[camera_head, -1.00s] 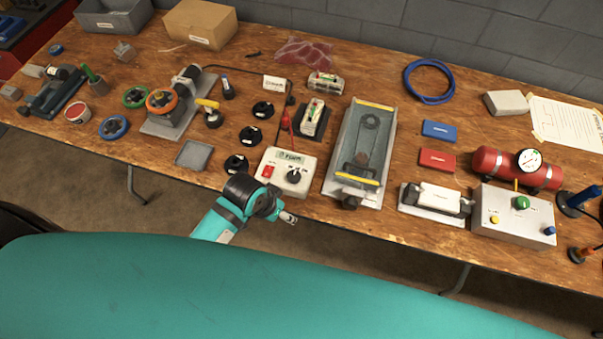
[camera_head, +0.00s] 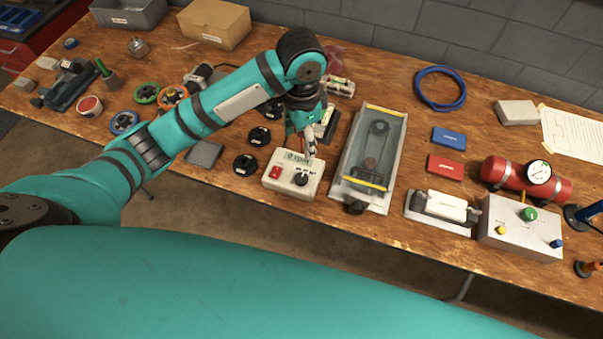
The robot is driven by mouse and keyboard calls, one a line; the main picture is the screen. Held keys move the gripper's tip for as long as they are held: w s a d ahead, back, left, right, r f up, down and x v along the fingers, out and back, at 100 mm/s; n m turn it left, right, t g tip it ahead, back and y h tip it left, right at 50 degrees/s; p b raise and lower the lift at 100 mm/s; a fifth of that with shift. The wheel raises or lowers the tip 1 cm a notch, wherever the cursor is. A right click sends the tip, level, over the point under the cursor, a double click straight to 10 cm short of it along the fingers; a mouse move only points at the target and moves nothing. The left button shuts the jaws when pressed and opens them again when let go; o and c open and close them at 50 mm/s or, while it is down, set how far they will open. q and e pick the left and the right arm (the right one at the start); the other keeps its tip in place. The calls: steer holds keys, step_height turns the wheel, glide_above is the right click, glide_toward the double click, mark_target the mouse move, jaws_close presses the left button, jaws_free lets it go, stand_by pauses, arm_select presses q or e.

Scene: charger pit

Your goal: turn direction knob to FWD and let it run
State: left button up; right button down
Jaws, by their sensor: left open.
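The cream control box (camera_head: 283,188) stands near the table's front edge, with a small display (camera_head: 297,158) that seems to read 0 rpm. On its top are a red switch (camera_head: 276,171) at left and a black knob (camera_head: 301,178) at right. The knob's marks are too small to read. My left gripper (camera_head: 312,152) points down over the back right of the box, just behind the knob and apart from it, open and empty. To the right stands a belt unit (camera_head: 397,140) with a clear cover and yellow-edged frame. My right gripper is not in view.
My left arm crosses over the left half of the table. Black round pieces (camera_head: 245,164) lie left of the box, near a grey tray (camera_head: 204,153). A grey panel with buttons (camera_head: 520,229) and a red tank (camera_head: 510,177) stand at right.

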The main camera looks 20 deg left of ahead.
mark_target(302, 177)
arm_select(q)
step_height(302, 177, down, 16)
steer(key=shift+f+p, duration=0.1)
steer(key=shift+p, duration=0.55)
steer(key=shift+f, duration=0.5)
steer(key=c, duration=1.1)
steer(key=shift+c, duration=0.2)
